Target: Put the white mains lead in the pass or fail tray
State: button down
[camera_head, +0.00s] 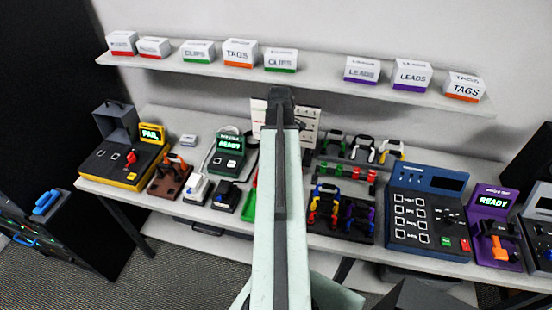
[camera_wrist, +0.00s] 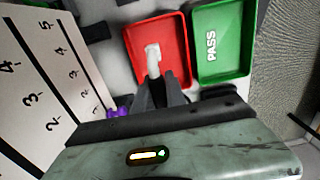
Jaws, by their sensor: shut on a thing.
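My gripper (camera_wrist: 160,88) is shut on a white piece, the white mains lead (camera_wrist: 152,60), in the wrist view. The lead shows beyond the fingertips and lies over the red tray (camera_wrist: 176,28); I cannot tell whether it touches the tray. The green tray (camera_wrist: 222,70), marked PASS, is just right of the red one. In the head view a strip of the green tray (camera_head: 249,206) shows left of my arm. My arm hides my gripper, the lead and most of the trays there.
A white board with numbered lines (camera_wrist: 42,70) is at the left in the wrist view, with a purple piece (camera_wrist: 120,113) by its edge. In the head view a FAIL tester (camera_head: 122,165), a READY unit (camera_head: 228,158) and a blue panel (camera_head: 428,215) crowd the bench. A shelf (camera_head: 320,78) of boxes runs above.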

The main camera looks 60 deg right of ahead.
jog(key=shift+f+b, duration=3.2)
jog(key=shift+f, duration=0.75)
jog(key=shift+f+b, duration=0.45)
jog(key=shift+f+b, duration=0.4)
jog(key=shift+f, duration=0.05)
jog(key=c, duration=1.3)
grip_release()
jog(key=o, duration=0.6)
